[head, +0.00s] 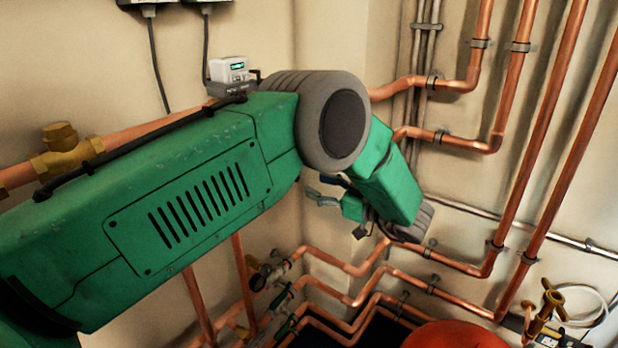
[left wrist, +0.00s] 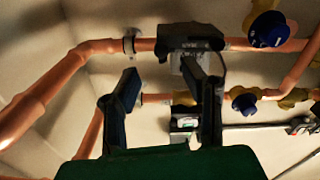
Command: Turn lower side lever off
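My left gripper (head: 325,192) hangs below my green left arm in the middle of the head view. In the left wrist view its two dark fingers (left wrist: 160,75) stand well apart, open with nothing gripped between them. Small valves with levers sit low on the copper pipes in the head view: one with a dark handle (head: 257,282), and green levers (head: 283,297) and (head: 286,326) below it. The gripper is above and right of these, apart from them. I cannot tell which is the lower side lever. Two blue valve handles (left wrist: 268,30) and (left wrist: 245,103) show in the left wrist view. My right gripper is out of view.
Copper pipes (head: 350,268) run along the corner and right wall. A white device (head: 230,70) sits on the upper left pipe behind my arm. A red rounded object (head: 455,336) is at the bottom, with a brass valve (head: 548,305) to its right.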

